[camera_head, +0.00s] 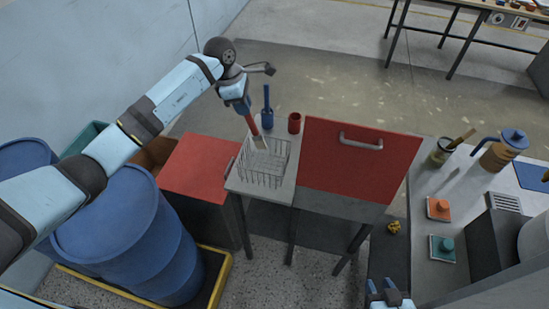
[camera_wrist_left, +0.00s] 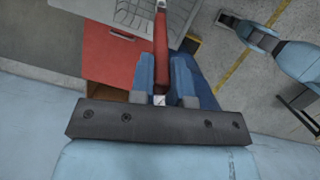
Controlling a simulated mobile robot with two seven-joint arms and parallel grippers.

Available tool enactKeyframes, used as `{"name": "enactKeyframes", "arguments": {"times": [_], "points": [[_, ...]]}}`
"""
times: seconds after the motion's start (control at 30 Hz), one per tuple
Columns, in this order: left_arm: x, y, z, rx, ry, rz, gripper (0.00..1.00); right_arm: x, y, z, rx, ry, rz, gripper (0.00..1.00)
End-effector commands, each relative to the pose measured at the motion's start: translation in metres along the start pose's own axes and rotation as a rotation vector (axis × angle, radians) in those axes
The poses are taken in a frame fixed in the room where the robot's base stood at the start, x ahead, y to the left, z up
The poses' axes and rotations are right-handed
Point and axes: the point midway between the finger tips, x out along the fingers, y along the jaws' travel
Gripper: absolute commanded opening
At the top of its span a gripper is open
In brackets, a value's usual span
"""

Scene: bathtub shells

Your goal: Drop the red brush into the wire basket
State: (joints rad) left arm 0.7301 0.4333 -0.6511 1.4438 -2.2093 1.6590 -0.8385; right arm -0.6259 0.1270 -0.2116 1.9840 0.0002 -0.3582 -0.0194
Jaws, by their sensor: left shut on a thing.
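My left gripper (camera_head: 241,103) is shut on the red brush (camera_head: 252,124). The brush points down, its pale lower end over or within the wire basket (camera_head: 262,168); I cannot tell how deep. The basket stands on a small light table. In the left wrist view the red brush (camera_wrist_left: 161,45) sits between the blue fingers of my left gripper (camera_wrist_left: 162,75), and the basket (camera_wrist_left: 138,15) shows partly behind it. My right gripper (camera_head: 381,288) is at the bottom of the head view, its fingers apart and empty.
A blue upright tool (camera_head: 267,106) and a red cup (camera_head: 294,122) stand behind the basket. A red panel with a handle (camera_head: 360,160) rises to its right. A red-topped cabinet (camera_head: 197,165) and blue barrels (camera_head: 125,235) are to the left.

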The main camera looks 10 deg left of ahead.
Motion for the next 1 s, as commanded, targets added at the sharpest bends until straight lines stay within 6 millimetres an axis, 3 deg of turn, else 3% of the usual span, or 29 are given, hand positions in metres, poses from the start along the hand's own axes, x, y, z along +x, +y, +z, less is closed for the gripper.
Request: {"name": "enactKeyframes", "arguments": {"times": [0.13,0.6,1.0], "points": [[0.005,-0.001,0.005,0.01,0.002,-0.005,0.0,-0.001,0.0,-0.001,-0.001,0.0,0.001,0.37],[0.053,-0.001,-0.006,0.011,0.0,-0.005,0.0,0.011,-0.002,0.014,-0.002,0.0,-0.007,0.37],[0.06,-0.001,-0.009,0.01,0.002,-0.004,0.0,0.012,-0.002,0.015,-0.002,0.001,-0.009,0.37]]}}
